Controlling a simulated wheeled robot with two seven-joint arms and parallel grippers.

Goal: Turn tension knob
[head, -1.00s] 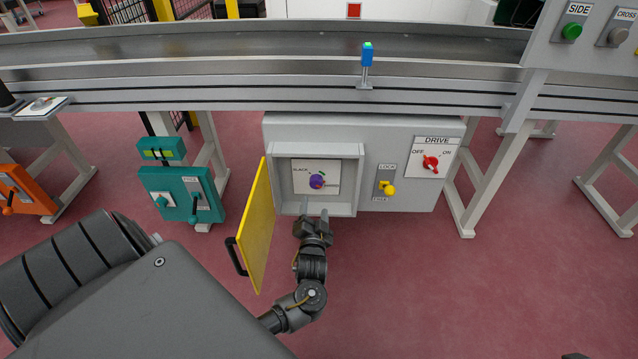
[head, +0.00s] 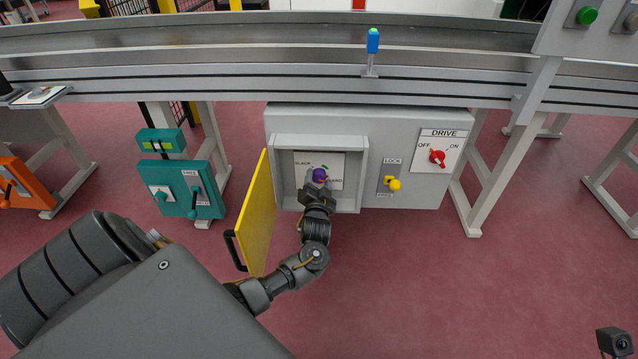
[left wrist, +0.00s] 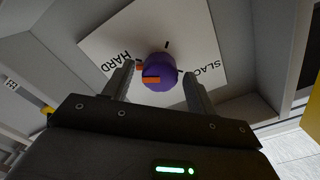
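The purple tension knob (head: 319,174) sits on a white plate (head: 332,160) inside the open grey box. In the left wrist view the knob (left wrist: 158,72) has an orange mark, and the plate reads SLACK and HARD, with the orange mark toward the HARD side. My left gripper (head: 319,187) reaches into the box at the knob. In the left wrist view its two fingers (left wrist: 158,88) are apart, one on each side of the knob, with gaps showing. My right gripper is not clearly seen; a dark piece shows at the lower right of the head view.
The yellow door (head: 258,215) stands open left of my left forearm, its black handle (head: 235,250) facing outward. Right of the box are a yellow lock lever (head: 393,184) and a red drive switch (head: 437,158). A teal control box (head: 182,188) stands left. The conveyor runs above.

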